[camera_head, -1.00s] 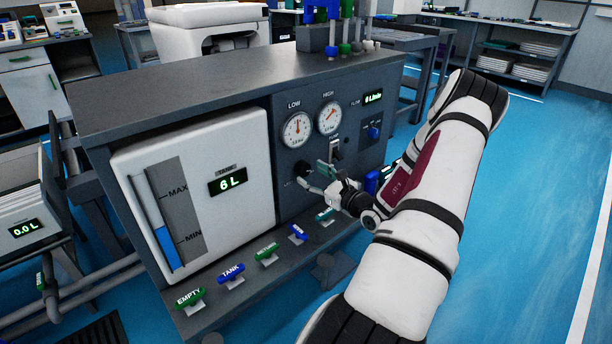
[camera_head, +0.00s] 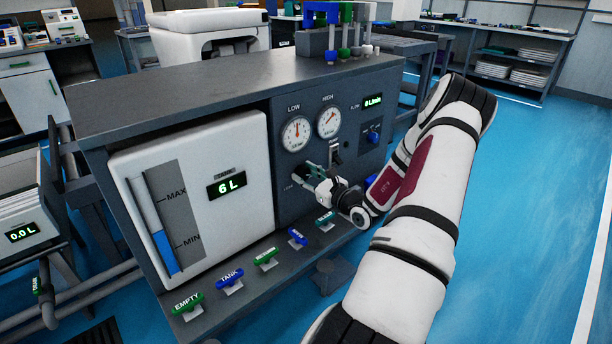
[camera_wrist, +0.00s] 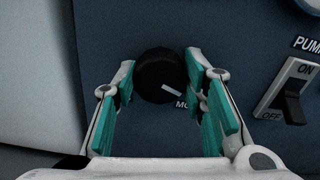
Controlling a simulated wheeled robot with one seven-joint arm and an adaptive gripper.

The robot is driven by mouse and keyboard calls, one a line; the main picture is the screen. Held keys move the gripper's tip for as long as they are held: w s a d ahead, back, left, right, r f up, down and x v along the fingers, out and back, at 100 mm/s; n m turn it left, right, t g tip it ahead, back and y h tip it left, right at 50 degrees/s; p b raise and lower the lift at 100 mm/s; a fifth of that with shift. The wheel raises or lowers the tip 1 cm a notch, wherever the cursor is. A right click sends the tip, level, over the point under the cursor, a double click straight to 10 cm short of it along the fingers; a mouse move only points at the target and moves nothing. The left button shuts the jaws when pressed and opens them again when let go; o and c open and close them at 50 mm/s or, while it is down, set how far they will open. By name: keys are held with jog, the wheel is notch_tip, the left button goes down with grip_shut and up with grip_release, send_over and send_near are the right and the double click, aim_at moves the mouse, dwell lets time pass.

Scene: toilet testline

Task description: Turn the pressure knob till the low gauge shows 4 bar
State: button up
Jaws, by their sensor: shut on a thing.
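The pressure knob (camera_wrist: 158,72) is round and black, with a white mark pointing to the lower right. In the wrist view it sits between the teal finger pads of my gripper (camera_wrist: 162,78), which is shut on it. In the head view my gripper (camera_head: 308,172) is at the panel below the gauges and largely hides the knob. The low gauge (camera_head: 296,134) is a white dial with a red needle pointing roughly upward. Its exact reading is too small to tell.
The high gauge (camera_head: 329,121) is right of the low one. The pump switch (camera_wrist: 290,100) is right of my gripper. A blue flow knob (camera_head: 374,135) sits farther right. Labelled valve handles, such as the green one (camera_head: 265,257), line the ledge below. A white tank (camera_head: 195,195) is at left.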

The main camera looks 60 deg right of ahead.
jog(key=shift+p, duration=0.3)
jog(key=m+p, duration=0.3)
jog(key=p, duration=0.1)
jog(key=shift+r, duration=0.2)
jog(key=shift+f+m+p, duration=0.2)
jog(key=shift+m+p, duration=0.6)
jog(key=shift+m, duration=0.2)
jog(key=o, duration=1.2)
jog(key=shift+c, duration=0.2)
jog(key=shift+s, duration=0.1)
jog(key=v, duration=1.1)
jog(key=shift+s, duration=0.4)
jog(key=shift+a, duration=0.15)
